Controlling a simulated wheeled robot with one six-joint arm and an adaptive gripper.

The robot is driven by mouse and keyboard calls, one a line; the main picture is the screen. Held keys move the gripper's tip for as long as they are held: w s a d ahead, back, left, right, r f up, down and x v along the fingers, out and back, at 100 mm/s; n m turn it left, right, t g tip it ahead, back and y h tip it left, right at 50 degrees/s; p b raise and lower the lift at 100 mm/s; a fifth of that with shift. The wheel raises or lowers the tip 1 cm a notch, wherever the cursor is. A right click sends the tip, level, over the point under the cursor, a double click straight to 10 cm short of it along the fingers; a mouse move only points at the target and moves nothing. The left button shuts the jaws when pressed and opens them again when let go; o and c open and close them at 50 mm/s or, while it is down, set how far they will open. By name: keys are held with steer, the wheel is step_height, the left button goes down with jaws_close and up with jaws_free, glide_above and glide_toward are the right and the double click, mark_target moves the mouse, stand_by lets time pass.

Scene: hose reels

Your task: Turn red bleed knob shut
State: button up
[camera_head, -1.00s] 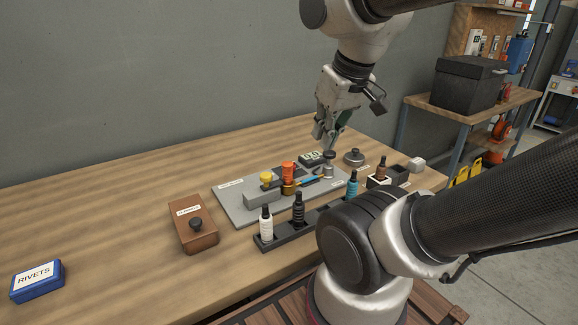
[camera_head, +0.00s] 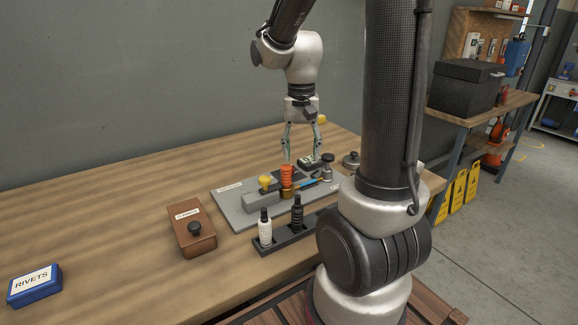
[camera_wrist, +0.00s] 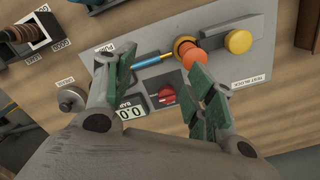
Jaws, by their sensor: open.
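The red bleed knob (camera_wrist: 166,94) shows in the wrist view as a small round red knob on the grey test plate (camera_wrist: 204,88), between my fingers and beside the 0.0 bar display (camera_wrist: 131,109). I cannot make it out in the head view. My gripper (camera_head: 302,159) is open and empty, pointing down over the back of the plate (camera_head: 232,208). In the wrist view its green-padded fingers (camera_wrist: 161,62) stand on either side of the knob. I cannot tell its exact height above the knob.
An orange cap (camera_head: 287,176) and a yellow knob (camera_head: 265,182) stand close to my fingers, with a blue-sleeved rod (camera_wrist: 154,59) beside them. A rack holds a white bottle (camera_head: 265,227) and a black bottle (camera_head: 297,212). A brown box (camera_head: 192,233) lies left.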

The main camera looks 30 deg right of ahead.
steer(key=w+m, duration=0.3)
steer(key=w+d+f+m, duration=0.1)
steer(key=w+m, duration=0.1)
steer(key=m, duration=0.2)
steer(key=w+d+f+m, duration=0.1)
steer(key=w+m, duration=0.2)
steer(key=shift+w+f+m+t, duration=0.1)
steer(key=shift+w+m+t, duration=0.2)
steer(key=shift+w, duration=0.05)
steer(key=shift+w+m, duration=0.1)
steer(key=shift+m, duration=1)
steer(key=shift+f, duration=0.15)
step_height(320, 180, down, 8)
steer(key=shift+r, duration=0.25)
steer(key=c, duration=1)
